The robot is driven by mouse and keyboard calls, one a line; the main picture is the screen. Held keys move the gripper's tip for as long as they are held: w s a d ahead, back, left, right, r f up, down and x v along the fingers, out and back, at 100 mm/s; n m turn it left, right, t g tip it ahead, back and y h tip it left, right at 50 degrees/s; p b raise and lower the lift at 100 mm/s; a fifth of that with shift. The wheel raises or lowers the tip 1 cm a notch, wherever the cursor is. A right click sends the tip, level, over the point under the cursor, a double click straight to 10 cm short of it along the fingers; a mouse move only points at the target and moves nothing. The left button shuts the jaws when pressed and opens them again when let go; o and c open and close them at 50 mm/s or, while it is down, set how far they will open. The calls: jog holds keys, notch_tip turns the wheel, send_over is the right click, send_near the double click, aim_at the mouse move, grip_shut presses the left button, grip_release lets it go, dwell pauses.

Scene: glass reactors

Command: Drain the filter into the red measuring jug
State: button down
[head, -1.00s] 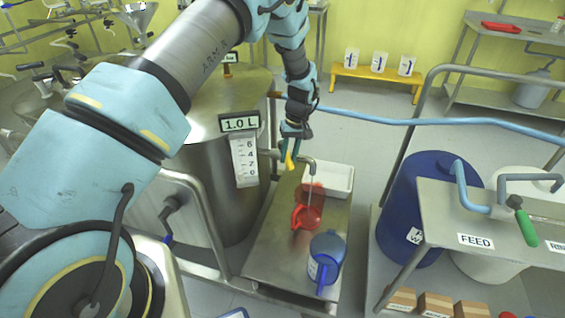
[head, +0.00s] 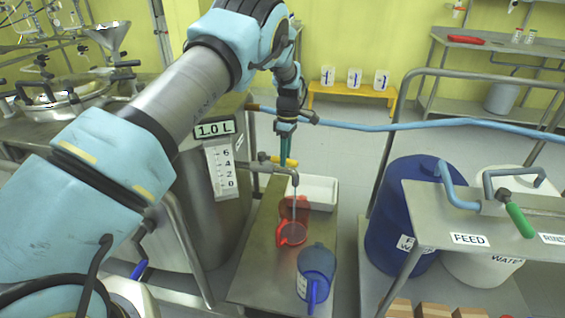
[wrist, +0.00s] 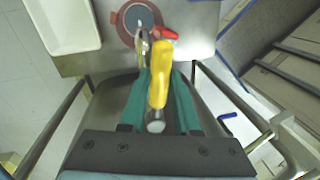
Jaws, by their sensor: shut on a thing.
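My gripper (head: 284,160) points down beside the steel filter vessel (head: 197,215), its green fingers shut on the yellow valve handle (head: 272,158). In the wrist view the yellow handle (wrist: 160,75) lies between the two fingers. The outlet spout (head: 294,176) bends down over the red measuring jug (head: 291,234). A thin pale line runs from the spout into the jug and looks like a liquid stream. In the wrist view the jug (wrist: 121,24) is under the spout, dark inside. The vessel's display (head: 214,128) reads 1.0 L, above a numbered scale (head: 220,165).
A blue jug (head: 316,263) stands in front of the red jug on the steel bench (head: 262,255). A white tray (head: 322,190) lies behind. A blue hose (head: 400,127) crosses at gripper height. A blue drum (head: 398,215) and the FEED table (head: 440,215) stand right.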

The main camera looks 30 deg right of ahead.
jog(key=shift+w+d+n, duration=0.45)
jog(key=shift+n, duration=0.35)
jog(key=c, duration=0.6)
grip_release()
jog(key=shift+c, duration=0.2)
jog(key=shift+r, duration=0.1)
notch_tip(320, 180, up, 11)
jog(key=w+d+b, duration=0.1)
jog(key=b, duration=0.1)
jog(key=shift+w+f, duration=0.15)
jog(key=shift+f, duration=0.05)
jog(key=shift+d, duration=0.1)
